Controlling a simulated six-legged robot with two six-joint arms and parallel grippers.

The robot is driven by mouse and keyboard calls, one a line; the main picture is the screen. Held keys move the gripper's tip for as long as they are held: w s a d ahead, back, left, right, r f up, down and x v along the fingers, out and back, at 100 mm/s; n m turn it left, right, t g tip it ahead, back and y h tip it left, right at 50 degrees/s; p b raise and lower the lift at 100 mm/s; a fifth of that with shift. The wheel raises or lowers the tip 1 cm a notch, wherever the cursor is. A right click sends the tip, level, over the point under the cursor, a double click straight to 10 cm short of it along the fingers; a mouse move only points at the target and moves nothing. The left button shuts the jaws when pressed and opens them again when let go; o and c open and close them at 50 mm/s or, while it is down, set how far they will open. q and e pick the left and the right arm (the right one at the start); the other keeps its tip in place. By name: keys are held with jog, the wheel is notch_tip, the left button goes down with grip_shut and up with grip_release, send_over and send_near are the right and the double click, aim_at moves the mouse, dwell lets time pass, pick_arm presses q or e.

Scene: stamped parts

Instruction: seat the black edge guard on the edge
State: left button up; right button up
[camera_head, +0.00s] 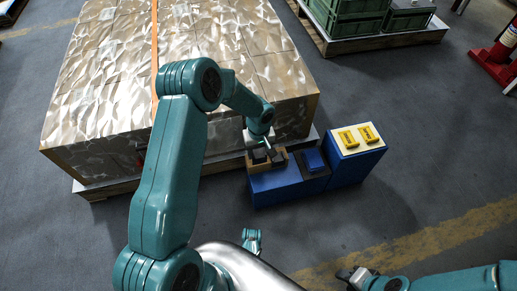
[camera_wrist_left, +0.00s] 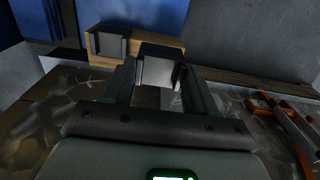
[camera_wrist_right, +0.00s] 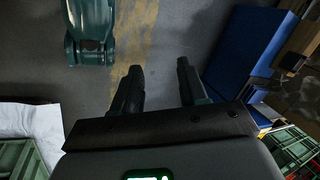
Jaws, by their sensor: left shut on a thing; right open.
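My left gripper (camera_head: 266,148) is over the wooden tray (camera_head: 252,167) on the blue stand. In the left wrist view its two fingers (camera_wrist_left: 155,80) are shut on a black edge guard (camera_wrist_left: 158,70), an angled piece with a grey inner face. A second black guard (camera_wrist_left: 108,45) stands in the wooden tray to the left of it. Whether the held guard still touches the tray is unclear. The foil-wrapped load (camera_head: 190,45) has a long front edge, with an orange strap (camera_head: 154,50) running over it. My right gripper (camera_wrist_right: 185,80) is open and empty, above the floor.
The blue stand (camera_head: 275,190) is close to the load's front right corner. Green crates (camera_head: 350,20) are at the back. Floor in front is clear.

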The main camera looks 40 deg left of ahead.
pick_arm(q)
jog(key=shift+a+f+b, duration=0.1)
jog(key=shift+f+b, duration=1.3)
jog(key=shift+f, duration=1.7)
jog(key=shift+w+a+f+b, duration=0.1)
jog(key=shift+w+f+b, duration=0.05)
jog(key=shift+b, duration=0.15)
pick_arm(e)
jog(key=shift+t, duration=0.4)
jog(key=f, duration=0.1)
jog(key=w+f, duration=0.2)
jog(key=shift+w+d+f, duration=0.25)
jog(key=shift+d+f, duration=0.05)
jog(key=shift+f, duration=0.1)
pick_arm(q)
jog(key=o, duration=1.1)
jog(key=shift+o, duration=0.2)
